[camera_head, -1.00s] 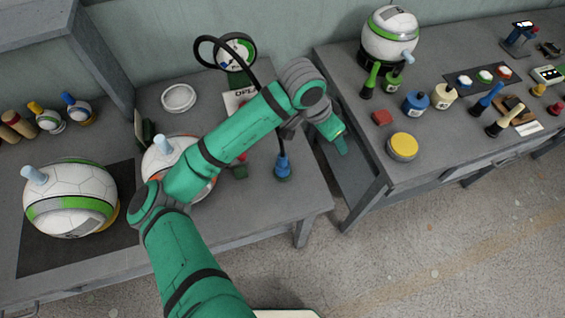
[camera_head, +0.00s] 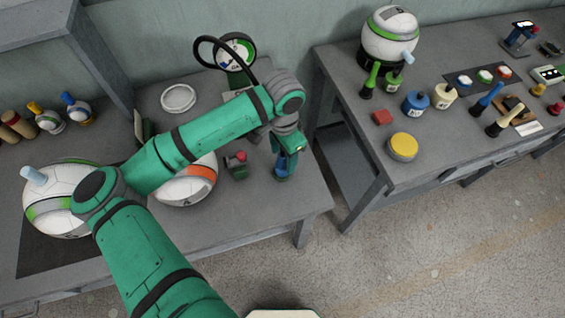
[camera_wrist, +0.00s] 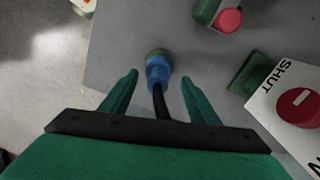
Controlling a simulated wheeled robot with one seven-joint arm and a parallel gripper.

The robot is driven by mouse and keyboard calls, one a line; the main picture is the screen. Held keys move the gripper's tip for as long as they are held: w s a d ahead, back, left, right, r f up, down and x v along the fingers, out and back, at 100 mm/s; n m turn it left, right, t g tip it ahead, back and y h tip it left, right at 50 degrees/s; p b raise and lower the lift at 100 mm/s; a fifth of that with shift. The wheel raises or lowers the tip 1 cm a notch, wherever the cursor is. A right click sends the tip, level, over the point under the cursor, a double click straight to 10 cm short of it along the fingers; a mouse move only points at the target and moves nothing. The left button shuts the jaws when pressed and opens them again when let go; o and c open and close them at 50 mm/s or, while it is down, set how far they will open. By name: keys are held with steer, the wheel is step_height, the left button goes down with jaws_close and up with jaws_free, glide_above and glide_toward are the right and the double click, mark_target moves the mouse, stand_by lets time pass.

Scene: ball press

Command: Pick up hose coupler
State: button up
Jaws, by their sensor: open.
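The hose coupler (camera_wrist: 158,72) is a blue piece with a greenish end and a black hose running from it. It stands on the left grey table near its right end. In the head view the coupler (camera_head: 281,172) is partly hidden behind my gripper. My gripper (camera_wrist: 158,76) is open, with its green fingers on either side of the coupler and hose in the wrist view. The fingertips look apart from the coupler; how far above it they are is hard to tell. In the head view my gripper (camera_head: 287,165) points down over the coupler.
A small green block with a red knob (camera_head: 237,165) stands left of the coupler. A gauge (camera_head: 236,52) is behind. A SHUT sign with a red knob (camera_wrist: 298,102) lies close by in the wrist view. Large balls (camera_head: 62,190) sit to the left. A gap separates the right table (camera_head: 440,145).

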mark_target(283, 165)
steer(key=f, duration=0.5)
steer(key=shift+s, duration=0.25)
steer(key=c, duration=1.1)
steer(key=shift+r, duration=0.1)
